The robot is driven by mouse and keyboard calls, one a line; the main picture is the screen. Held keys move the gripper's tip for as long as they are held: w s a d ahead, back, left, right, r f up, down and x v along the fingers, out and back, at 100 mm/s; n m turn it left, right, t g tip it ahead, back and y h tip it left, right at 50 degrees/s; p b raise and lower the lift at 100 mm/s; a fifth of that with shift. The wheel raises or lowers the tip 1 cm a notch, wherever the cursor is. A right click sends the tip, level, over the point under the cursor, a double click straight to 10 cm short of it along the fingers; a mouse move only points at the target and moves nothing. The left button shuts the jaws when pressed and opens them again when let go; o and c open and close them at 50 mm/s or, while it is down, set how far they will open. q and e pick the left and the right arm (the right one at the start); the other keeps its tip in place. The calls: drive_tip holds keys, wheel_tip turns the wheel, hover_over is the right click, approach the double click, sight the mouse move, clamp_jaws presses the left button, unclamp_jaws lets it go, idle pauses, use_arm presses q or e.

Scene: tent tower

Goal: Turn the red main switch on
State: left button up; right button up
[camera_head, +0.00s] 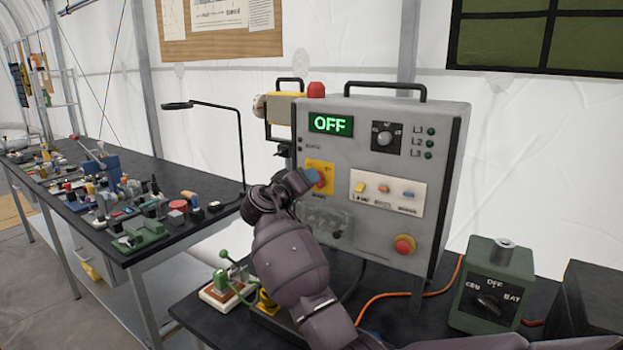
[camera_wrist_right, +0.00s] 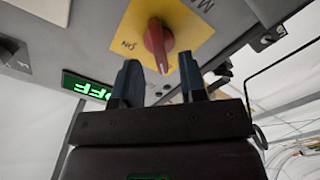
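The red main switch (camera_head: 321,179) is a rotary knob on a yellow plate (camera_head: 318,165) on the grey control panel (camera_head: 385,230). In the right wrist view the red knob (camera_wrist_right: 157,45) stands on its yellow plate (camera_wrist_right: 190,27), beside an "ON" mark. The green display (camera_head: 331,124) reads OFF. My right gripper (camera_head: 312,178) is at the switch and partly covers it. In the right wrist view its two blue fingertips (camera_wrist_right: 160,78) are apart, with the knob ahead of the gap and nothing held. My left gripper is not in view.
A green box with a dial (camera_head: 489,285) stands right. A cluttered bench (camera_head: 150,255) runs along the left.

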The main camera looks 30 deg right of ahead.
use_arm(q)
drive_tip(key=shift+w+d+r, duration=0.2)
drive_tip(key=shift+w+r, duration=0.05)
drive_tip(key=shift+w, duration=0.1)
use_arm(e)
drive_tip(key=shift+x, duration=1.2)
